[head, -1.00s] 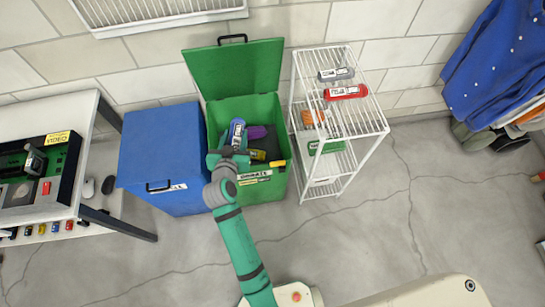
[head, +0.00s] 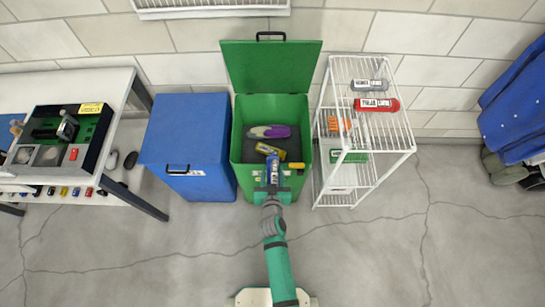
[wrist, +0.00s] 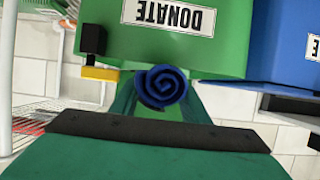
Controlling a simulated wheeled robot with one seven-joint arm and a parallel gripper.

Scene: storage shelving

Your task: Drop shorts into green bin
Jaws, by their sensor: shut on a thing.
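The green bin (head: 237,150) stands by the wall with its lid (head: 271,66) raised. A purple and grey shoe (head: 269,132) and a yellow item (head: 270,151) lie inside it. My gripper (head: 272,184) is at the bin's front edge in the head view, shut on a rolled blue cloth (head: 273,166), likely the shorts. The wrist view shows the roll's spiral end (wrist: 161,88) between the fingers, with the bin's DONATE front (wrist: 170,35) beyond. The gripper hides part of the bin's front. I cannot tell the roll's height over the rim.
A closed blue bin (head: 188,140) stands left of the green bin. A white wire rack (head: 385,137) with red and grey rolls on top stands close on the right. A white table (head: 120,90) is at the left. The floor in front is clear.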

